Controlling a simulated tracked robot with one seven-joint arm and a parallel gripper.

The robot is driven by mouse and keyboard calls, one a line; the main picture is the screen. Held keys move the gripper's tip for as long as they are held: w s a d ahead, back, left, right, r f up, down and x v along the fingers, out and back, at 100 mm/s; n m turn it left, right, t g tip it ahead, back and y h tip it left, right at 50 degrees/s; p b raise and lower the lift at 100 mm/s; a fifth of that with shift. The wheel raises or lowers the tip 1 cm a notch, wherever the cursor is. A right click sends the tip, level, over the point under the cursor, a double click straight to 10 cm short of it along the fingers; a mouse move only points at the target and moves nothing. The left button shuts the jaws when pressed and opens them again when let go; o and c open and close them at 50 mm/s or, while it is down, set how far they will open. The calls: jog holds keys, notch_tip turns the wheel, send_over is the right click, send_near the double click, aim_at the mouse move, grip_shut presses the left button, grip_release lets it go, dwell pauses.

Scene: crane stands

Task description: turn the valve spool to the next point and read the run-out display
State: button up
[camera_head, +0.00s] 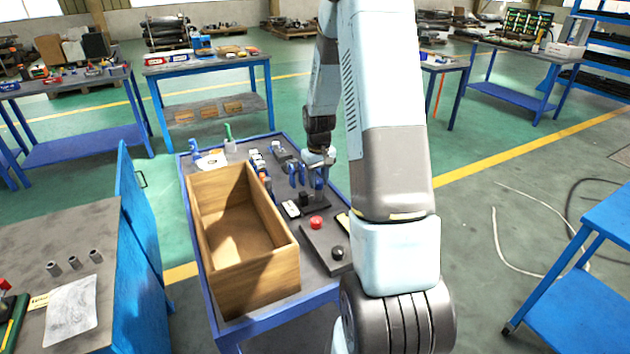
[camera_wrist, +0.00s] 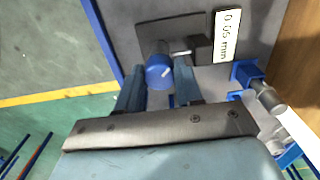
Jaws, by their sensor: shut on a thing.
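In the wrist view my gripper (camera_wrist: 158,76) has its two fingers on either side of a round blue knob (camera_wrist: 159,71) with a white line on its face. I take this knob to be the end of the valve spool; the rest of it is hidden. A white run-out display (camera_wrist: 228,36) stands close by, turned sideways in the picture, and reads 0.05 mm. A grey pin lies near the knob over a dark base plate (camera_wrist: 155,32). In the head view my gripper (camera_head: 319,163) is low over the cart beside blue stands (camera_head: 296,172), partly hidden by my arm.
An open wooden box (camera_head: 270,270) fills the cart's left side. A blue holder (camera_wrist: 243,73) with a metal cylinder (camera_wrist: 268,97) is right of my fingers.

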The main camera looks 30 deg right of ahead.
jog(key=n, duration=0.4)
jog(key=shift+w+r+n, duration=0.1)
jog(key=shift+w+n, duration=0.05)
jog(key=shift+n, duration=2.15)
jog(key=o, duration=1)
jog(key=shift+o, duration=0.2)
